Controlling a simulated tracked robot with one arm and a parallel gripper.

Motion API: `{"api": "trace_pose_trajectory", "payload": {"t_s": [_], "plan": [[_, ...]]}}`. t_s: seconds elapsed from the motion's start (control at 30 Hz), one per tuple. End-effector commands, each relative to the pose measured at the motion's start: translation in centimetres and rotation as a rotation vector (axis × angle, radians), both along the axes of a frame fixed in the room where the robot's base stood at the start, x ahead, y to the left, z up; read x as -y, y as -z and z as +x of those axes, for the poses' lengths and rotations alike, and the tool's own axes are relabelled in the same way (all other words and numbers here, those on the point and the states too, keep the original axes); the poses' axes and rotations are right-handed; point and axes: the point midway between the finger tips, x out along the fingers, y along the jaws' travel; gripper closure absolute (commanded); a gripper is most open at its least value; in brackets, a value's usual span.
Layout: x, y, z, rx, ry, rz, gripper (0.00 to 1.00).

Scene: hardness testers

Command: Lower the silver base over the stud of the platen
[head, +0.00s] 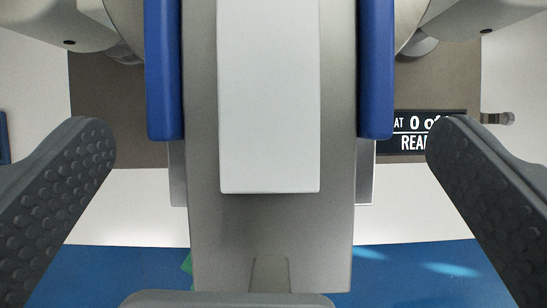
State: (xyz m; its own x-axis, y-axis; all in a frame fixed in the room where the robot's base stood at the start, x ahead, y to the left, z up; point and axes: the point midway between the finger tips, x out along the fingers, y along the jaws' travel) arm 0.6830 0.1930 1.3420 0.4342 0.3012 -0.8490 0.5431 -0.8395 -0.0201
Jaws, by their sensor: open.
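The two dark, studded fingers of my gripper (272,135) stand wide apart at the left and right of the head view. They are open, and no object shows held between their tips. A large grey body with a pale front panel and blue side bars fills the middle of the view. I cannot tell whether it is mine or part of a tester. I cannot make out the silver base, the platen or its stud. The middle body may hide them.
A black display with white lettering (407,142) shows at the right behind the middle body, partly covered by the right finger. A brown panel (110,110) lies behind, with a white band below it. A blue surface (115,272) runs along the bottom, with a small green piece (187,263).

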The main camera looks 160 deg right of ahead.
Motion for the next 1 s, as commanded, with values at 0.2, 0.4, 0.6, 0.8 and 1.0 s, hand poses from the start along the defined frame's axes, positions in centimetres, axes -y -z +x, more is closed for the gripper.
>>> {"api": "trace_pose_trajectory", "payload": {"t_s": [0.2,0.4,0.6,0.8,1.0], "plan": [[1.4,-4.0,-1.9,0.008,0.002,0.002,0.00],[2.7,-7.3,-3.5,0.009,0.003,0.002,0.00],[3.3,-9.3,-4.5,0.007,0.002,0.003,0.00],[3.6,-9.9,-5.0,0.001,0.001,0.002,0.00],[4.2,-10.4,-5.3,0.025,0.018,0.010,0.00]]}}
